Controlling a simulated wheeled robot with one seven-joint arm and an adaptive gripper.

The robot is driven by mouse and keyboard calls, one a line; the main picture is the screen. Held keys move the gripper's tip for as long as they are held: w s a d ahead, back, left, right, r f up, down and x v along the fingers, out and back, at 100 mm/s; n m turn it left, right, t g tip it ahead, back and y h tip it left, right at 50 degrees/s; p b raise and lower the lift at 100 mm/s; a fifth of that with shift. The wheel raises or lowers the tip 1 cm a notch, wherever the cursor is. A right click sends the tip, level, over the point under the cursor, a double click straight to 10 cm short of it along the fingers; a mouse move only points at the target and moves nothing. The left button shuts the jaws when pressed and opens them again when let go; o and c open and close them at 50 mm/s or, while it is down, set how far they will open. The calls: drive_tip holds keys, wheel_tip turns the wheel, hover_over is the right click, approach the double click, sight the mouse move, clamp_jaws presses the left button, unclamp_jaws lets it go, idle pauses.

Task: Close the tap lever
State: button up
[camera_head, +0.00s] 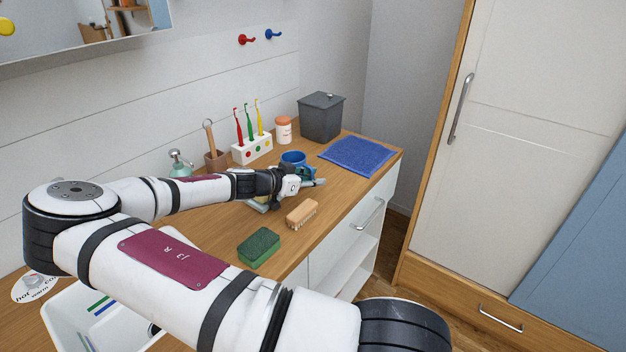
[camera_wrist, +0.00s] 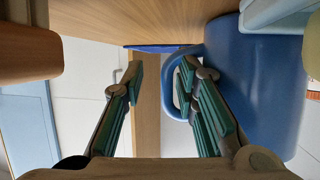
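No tap lever can be made out for certain. A round white plate (camera_head: 22,291) with hot, warm and cold lettering and a grey metal piece lies at the far left, partly behind my arm. The white sink basin (camera_head: 62,318) is below it, also partly covered by my arm. My gripper (camera_head: 312,183) is far from these, low over the right part of the wooden counter, beside a blue cup (camera_head: 293,157). In the wrist view my gripper (camera_wrist: 162,76) has its teal-padded fingers apart with nothing held. The blue cup (camera_wrist: 255,75) fills the right side there, its handle near the right finger.
A wooden brush (camera_head: 301,213) and a green sponge (camera_head: 258,247) lie in front of my gripper. Behind stand a toothbrush holder (camera_head: 240,155), a soap bottle (camera_head: 179,167), a jar (camera_head: 283,132) and a grey bin (camera_head: 322,120). A blue cloth (camera_head: 357,155) lies right.

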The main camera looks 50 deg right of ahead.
drive_tip(key=v, duration=1)
drive_tip(key=shift+a+r, duration=0.1)
drive_tip(key=shift+a, duration=0.15)
drive_tip(key=shift+a+r+b, duration=0.15)
drive_tip(key=shift+a+b, duration=0.15)
drive_tip(key=shift+c, duration=0.4)
drive_tip(key=shift+a+r, duration=0.1)
drive_tip(key=shift+a, duration=0.15)
clamp_jaws()
